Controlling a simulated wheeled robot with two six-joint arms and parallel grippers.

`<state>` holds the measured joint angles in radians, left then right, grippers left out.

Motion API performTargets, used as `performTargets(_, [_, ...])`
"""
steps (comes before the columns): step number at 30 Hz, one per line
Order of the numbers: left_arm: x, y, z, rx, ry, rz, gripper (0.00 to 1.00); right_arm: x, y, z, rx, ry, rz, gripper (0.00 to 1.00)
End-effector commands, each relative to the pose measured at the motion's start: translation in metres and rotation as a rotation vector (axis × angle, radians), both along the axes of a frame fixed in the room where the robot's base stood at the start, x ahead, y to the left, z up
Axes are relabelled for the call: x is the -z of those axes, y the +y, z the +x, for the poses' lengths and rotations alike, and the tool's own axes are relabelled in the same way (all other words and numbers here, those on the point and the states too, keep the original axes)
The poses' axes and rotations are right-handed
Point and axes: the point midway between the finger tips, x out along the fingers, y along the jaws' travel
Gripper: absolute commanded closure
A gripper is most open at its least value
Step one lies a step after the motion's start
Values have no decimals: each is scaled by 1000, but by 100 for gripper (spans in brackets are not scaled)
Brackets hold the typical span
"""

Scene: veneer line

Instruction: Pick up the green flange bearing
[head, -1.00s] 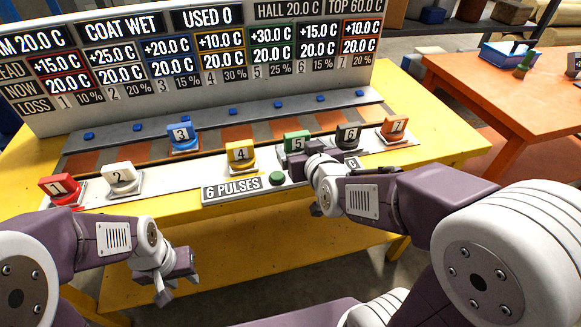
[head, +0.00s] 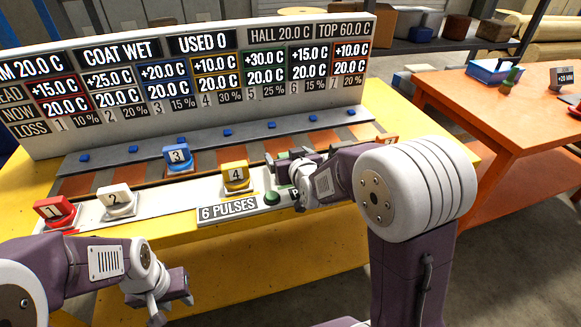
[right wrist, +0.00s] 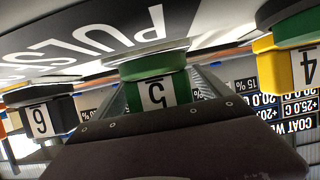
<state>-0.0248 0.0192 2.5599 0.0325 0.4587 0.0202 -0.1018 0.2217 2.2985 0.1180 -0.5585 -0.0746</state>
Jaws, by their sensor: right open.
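The green flange bearing (right wrist: 155,92), marked 5, stands in the row of numbered pieces on the white strip. In the head view it is mostly behind my right gripper (head: 294,165), and only a bit of its green top shows. In the right wrist view its labelled face is close in front of the gripper body, with grey finger parts at both sides. The right gripper is open; whether a finger touches the bearing I cannot tell. My left gripper (head: 172,288) hangs in front of the yellow table, away from the bearing; its jaw opening is unclear.
Yellow piece 4 (head: 236,177) and black piece 6 (right wrist: 42,118) flank the bearing. Blue 3 (head: 177,158), white 2 (head: 117,201) and red 1 (head: 56,211) stand further left. A green button (head: 271,198) sits in front. The display board (head: 200,80) rises behind.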

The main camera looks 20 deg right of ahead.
Motion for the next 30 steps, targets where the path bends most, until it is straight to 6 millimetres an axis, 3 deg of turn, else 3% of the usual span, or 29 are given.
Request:
performTargets(4, [0,0,0,0,0,0,64,-1,0,0,0,0,0,13])
performTargets(12, [0,0,0,0,0,0,64,-1,0,-1,0,0,0,88])
performTargets(14, [0,0,0,0,0,0,64,-1,0,-1,0,0,0,100])
performTargets(23, [-3,0,0,0,0,0,64,-7,0,0,0,-4,0,100])
performTargets(30, [-17,0,0,0,0,0,64,-44,0,0,0,-9,1,100])
